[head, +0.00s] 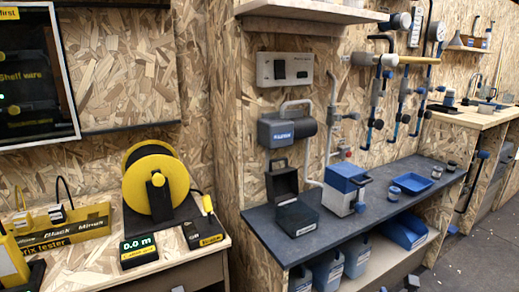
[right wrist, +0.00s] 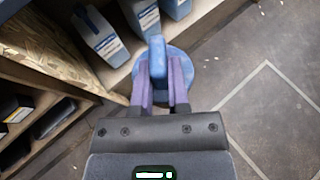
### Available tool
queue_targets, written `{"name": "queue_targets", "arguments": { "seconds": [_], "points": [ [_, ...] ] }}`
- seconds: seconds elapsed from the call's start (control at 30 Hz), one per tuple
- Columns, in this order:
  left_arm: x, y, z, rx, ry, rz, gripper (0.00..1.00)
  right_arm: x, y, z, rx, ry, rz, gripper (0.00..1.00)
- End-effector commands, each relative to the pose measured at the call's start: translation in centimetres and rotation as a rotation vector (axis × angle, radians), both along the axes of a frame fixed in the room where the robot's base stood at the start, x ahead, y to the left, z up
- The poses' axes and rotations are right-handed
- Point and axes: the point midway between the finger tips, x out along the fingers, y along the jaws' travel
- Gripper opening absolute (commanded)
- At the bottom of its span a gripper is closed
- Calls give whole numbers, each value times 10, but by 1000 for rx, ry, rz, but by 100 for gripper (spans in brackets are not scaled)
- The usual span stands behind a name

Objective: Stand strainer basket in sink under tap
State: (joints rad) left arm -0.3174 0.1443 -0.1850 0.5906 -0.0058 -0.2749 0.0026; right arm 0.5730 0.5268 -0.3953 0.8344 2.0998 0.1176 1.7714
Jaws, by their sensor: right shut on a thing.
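In the right wrist view my right gripper (right wrist: 160,66) is shut on the upright blue handle of a round blue piece, which I take to be the strainer basket (right wrist: 183,66). The fingers cover part of it, and it hangs above the floor beside a low shelf. The basket is not clearly seen in the head view. Pipes with taps (head: 378,92) run down the wall above a dark bench. I cannot make out a sink for certain; a shallow blue tray (head: 410,183) lies on that bench. My left gripper is not in view.
The dark bench (head: 385,215) carries a blue-and-white box (head: 342,190), an open black box (head: 297,218) and small jars. Blue bins (head: 328,268) stand on the shelf below. A yellow reel (head: 156,182) stands on the left bench. The floor at right is clear.

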Motion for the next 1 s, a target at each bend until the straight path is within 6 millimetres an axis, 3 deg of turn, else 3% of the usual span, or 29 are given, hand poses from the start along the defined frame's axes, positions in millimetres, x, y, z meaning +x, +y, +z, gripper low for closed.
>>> {"name": "queue_targets", "arguments": {
  "seconds": [0.37,0.53,0.67,0.8,1.0],
  "points": [
    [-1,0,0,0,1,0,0,4,32,-11,13,-3,144,0],
    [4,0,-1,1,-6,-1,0,-3,81,-26,7,-2,372,0],
    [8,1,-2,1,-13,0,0,-24,122,-37,4,-1,560,0],
    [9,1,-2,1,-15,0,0,-57,157,-43,2,0,741,0],
    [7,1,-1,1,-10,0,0,-109,188,-42,3,0,949,0]
  ]
}}
